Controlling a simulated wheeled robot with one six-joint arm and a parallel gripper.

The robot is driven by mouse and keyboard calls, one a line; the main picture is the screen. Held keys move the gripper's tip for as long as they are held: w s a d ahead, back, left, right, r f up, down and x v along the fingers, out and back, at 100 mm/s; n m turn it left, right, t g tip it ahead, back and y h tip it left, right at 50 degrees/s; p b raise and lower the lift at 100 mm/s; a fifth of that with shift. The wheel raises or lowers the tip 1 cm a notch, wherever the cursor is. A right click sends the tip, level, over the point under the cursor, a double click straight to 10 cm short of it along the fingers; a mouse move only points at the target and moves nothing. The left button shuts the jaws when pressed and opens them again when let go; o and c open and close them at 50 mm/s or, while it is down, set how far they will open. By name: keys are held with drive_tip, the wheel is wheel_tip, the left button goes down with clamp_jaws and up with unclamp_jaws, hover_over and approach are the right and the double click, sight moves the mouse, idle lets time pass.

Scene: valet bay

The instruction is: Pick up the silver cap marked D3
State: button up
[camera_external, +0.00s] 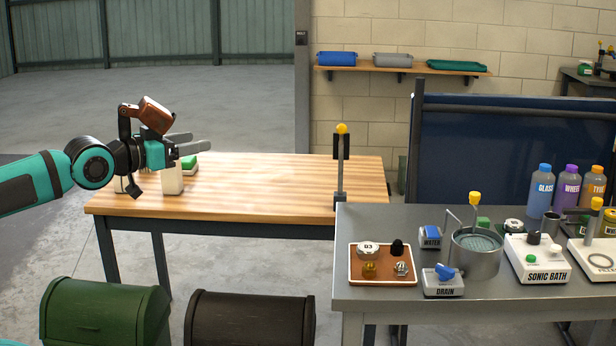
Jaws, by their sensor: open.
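The silver cap marked D3 (368,249) lies at the back left of a small brown tray with a pale rim (383,283), on the grey metal table at the right. Its marking is small but looks like D3. My gripper (204,143) is open and empty. It is held out above the left part of the wooden table, far to the left of the tray and higher than it. No part of the cap is covered.
The tray also holds a black knob (397,247), a brass piece (369,269) and a silver nut-like piece (401,268). Right of it stand the WATER box (430,239), DRAIN box (443,286), a round basin (476,262) and SONIC BATH unit (538,262).

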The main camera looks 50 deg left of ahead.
drive_tip(key=n+g, duration=0.4)
drive_tip(key=g, duration=1.3)
hover_over(369, 247)
wheel_tip(369, 247, down, 11)
drive_tip(key=f, duration=1.2)
drive_tip(key=shift+a, duration=0.2)
drive_tip(key=shift+d+f, duration=0.15)
drive_tip(key=shift+f, duration=2.4)
drive_tip(key=c, duration=0.6)
